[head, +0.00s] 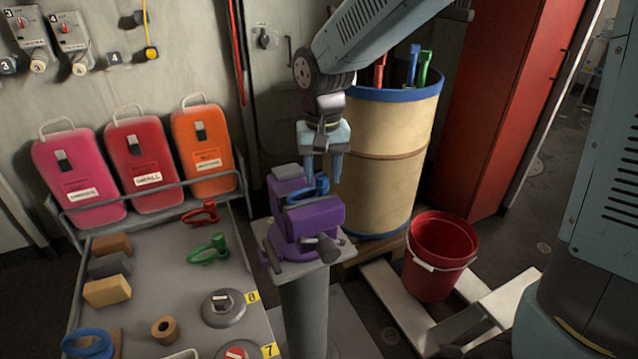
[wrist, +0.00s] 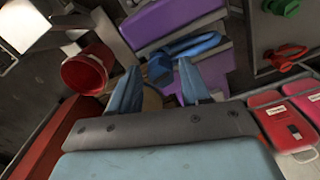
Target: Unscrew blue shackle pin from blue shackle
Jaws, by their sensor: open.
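The blue shackle (head: 319,187) is held in the purple vise (head: 318,217) on a grey pedestal. In the wrist view the blue shackle (wrist: 197,44) lies across the vise jaws (wrist: 170,20). A darker blue end, apparently the blue shackle pin (wrist: 160,69), shows between my fingertips. My gripper (head: 322,178) points down over the vise, with its blue fingers close to the shackle. In the wrist view my gripper (wrist: 158,68) is open, one finger on each side of the pin end. I cannot tell whether the fingers touch it. The pin's threaded part is hidden.
A cream barrel (head: 385,160) with coloured handles in it stands behind the vise. A red bucket (head: 440,255) is at right. A grey table (head: 170,265) at left carries a red shackle (head: 201,213), a green shackle (head: 209,249) and several blocks. Coloured cases stand behind it.

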